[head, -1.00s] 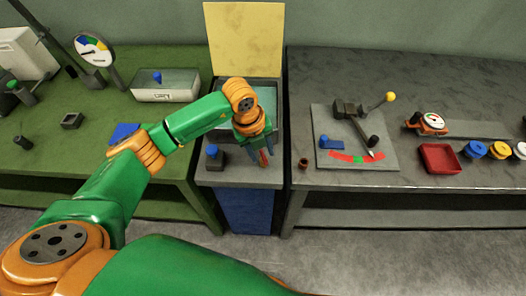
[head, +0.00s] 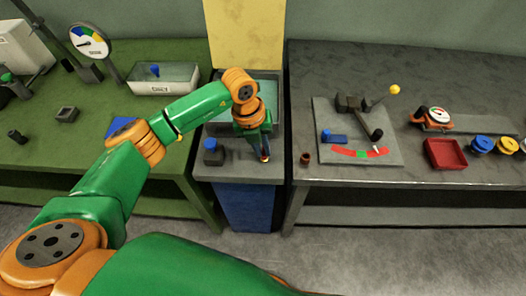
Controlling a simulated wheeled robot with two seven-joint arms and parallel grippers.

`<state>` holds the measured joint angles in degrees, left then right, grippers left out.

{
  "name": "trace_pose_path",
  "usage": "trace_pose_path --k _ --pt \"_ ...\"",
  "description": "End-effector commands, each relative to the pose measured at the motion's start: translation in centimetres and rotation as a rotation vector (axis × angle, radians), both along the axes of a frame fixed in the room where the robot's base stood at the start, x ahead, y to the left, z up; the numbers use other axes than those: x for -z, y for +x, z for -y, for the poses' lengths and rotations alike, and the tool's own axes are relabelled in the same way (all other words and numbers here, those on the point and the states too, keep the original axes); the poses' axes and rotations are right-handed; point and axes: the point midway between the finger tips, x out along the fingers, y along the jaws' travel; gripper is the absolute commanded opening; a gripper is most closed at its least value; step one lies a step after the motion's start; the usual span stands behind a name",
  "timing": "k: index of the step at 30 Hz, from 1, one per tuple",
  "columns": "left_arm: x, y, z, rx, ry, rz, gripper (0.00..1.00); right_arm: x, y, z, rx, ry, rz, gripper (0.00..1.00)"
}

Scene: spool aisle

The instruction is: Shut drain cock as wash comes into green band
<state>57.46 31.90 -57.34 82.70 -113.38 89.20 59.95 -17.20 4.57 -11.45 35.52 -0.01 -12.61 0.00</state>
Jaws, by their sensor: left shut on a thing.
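My left gripper (head: 265,155) points down at the front of the grey cabinet top (head: 228,171), in front of the basin (head: 268,88). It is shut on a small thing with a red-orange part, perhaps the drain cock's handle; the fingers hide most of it. A dial (head: 90,41) with blue, green and yellow sectors stands at the back left; its needle is too small to read. My right gripper is out of view.
A blue-topped block (head: 212,150) stands left of my gripper. A brown cup (head: 305,159) is at the right table's edge. A red tray (head: 445,153), small gauge (head: 434,116) and blue spool (head: 481,145) are farther right. A white bin (head: 163,79) is behind left.

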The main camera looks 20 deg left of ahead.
Motion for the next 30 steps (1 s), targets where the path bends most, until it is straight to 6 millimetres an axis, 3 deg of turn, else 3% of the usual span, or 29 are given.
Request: trace_pose_path --k 1,10,11,14,23,30 --pt "0.4 0.1 -0.1 0.034 0.002 0.002 0.0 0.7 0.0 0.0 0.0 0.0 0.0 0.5" --pt "0.0 0.0 -0.1 0.07 0.002 -0.001 0.0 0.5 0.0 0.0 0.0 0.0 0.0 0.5" --pt "0.0 0.0 -0.1 0.07 0.002 -0.001 0.17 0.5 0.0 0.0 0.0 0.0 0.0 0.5" --pt "0.0 0.0 -0.1 0.069 0.001 -0.001 0.45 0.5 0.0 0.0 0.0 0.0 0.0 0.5" --pt "-0.1 0.0 -0.1 0.067 0.001 0.0 0.45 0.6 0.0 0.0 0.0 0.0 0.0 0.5" --pt "-4.5 -0.1 -1.0 0.068 0.002 0.005 0.45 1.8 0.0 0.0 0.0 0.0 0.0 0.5"
